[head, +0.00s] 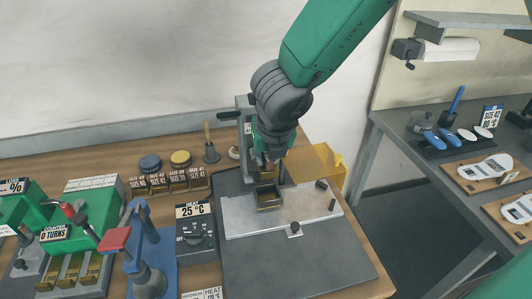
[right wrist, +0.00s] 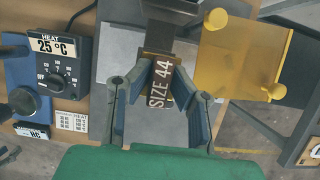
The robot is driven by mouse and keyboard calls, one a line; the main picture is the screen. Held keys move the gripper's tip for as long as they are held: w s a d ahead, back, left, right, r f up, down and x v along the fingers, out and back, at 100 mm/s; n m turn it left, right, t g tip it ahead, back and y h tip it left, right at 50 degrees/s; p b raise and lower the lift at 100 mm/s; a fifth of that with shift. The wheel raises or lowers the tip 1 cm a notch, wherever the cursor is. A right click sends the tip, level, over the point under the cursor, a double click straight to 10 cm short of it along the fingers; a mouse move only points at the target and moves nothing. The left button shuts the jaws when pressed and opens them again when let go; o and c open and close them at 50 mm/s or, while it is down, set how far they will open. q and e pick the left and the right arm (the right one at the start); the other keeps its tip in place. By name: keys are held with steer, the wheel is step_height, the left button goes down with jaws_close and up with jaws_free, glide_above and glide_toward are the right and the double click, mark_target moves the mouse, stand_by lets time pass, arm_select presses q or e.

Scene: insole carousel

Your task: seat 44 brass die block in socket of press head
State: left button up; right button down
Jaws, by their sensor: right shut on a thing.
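The size 44 brass die block (right wrist: 160,84) is between the fingers of my right gripper (right wrist: 160,112) in the right wrist view, its dark "SIZE 44" label facing the camera. In the head view my right gripper (head: 270,163) points down beside the grey press frame (head: 244,118) and is shut on the block. The socket of the press head is hidden behind the gripper and arm. My left gripper is not in view.
A yellow translucent guard (head: 318,168) stands close to the right of the press. A heat control box (head: 196,232) is to the left, with a blue hand press (head: 150,255) beyond it. A rack of size-labelled blocks (head: 172,182) sits behind. The dark mat in front is clear.

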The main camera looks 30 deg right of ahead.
steer(key=shift+f, duration=0.1)
step_height(320, 180, down, 6)
steer(key=b, duration=0.5)
steer(key=shift+s+f+b, duration=0.1)
steer(key=shift+f+b, duration=0.25)
steer(key=shift+b, duration=0.35)
stand_by(3.7)
steer(key=shift+r, duration=0.1)
steer(key=shift+r+p, duration=0.25)
steer(key=shift+p, duration=0.1)
stand_by(2.3)
